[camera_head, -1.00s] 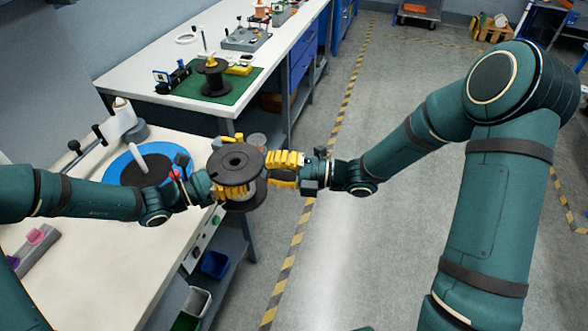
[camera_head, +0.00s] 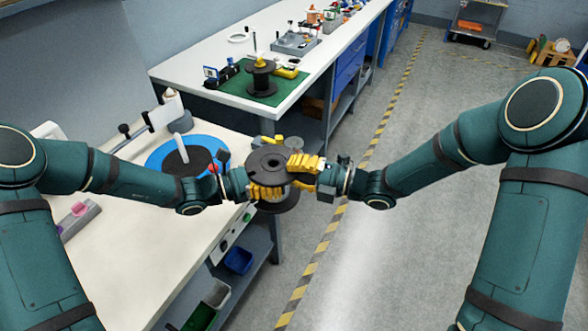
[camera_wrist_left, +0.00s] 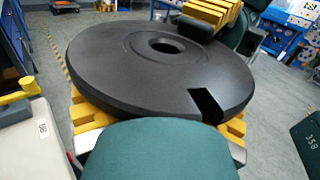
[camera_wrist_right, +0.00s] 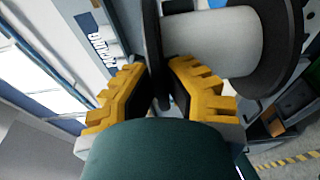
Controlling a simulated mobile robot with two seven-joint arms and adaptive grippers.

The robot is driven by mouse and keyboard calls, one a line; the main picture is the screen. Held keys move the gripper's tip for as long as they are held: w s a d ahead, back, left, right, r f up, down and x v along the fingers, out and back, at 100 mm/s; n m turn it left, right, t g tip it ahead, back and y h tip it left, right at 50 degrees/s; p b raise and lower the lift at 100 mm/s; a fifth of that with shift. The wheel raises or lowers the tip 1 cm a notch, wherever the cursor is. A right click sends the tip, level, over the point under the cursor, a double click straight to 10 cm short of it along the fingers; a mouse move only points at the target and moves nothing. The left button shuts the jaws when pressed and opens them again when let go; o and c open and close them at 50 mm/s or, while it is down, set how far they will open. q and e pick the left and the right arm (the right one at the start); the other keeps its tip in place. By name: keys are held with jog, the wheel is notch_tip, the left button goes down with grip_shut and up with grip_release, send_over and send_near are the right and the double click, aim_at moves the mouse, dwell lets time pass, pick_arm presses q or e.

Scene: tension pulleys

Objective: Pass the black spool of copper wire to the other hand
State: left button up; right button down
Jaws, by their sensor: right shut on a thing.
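The black spool (camera_head: 270,160) is held in the air between my two hands, its axis near upright. Its winding looks pale grey in the right wrist view (camera_wrist_right: 216,40). My right gripper (camera_head: 305,164) is shut on the edge of the upper flange, which passes between its fingers in the right wrist view (camera_wrist_right: 163,85). My left gripper (camera_head: 268,170) is open, with its fingers spread on both sides of the spool below the upper flange. The wide flange covers most of them in the left wrist view (camera_wrist_left: 110,75). Whether they touch the winding is hidden.
A pale workbench (camera_head: 130,240) with a blue disc (camera_head: 160,157) lies under my left arm. A white table (camera_head: 330,65) behind carries a green mat (camera_head: 232,87) with another black spool (camera_head: 262,82).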

pick_arm(q)
jog(key=shift+o, duration=1)
jog(key=shift+s+d+r, duration=0.1)
jog(key=shift+d, duration=0.1)
jog(key=v, duration=1.2)
jog(key=s+d+f+m+g+y, duration=0.1)
jog(key=s+f+m+g+y, duration=0.1)
jog(key=s+f+m+y, duration=0.4)
jog(key=s+d+f+m+g+y, duration=0.1)
jog(key=s+f+m+y, duration=0.6)
jog(key=f+m, duration=0.7)
jog(key=shift+s+d+f+g, duration=0.15)
jog(key=shift+d+f+g, duration=0.4)
jog(key=shift+f, duration=1.05)
jog(key=shift+d, duration=0.1)
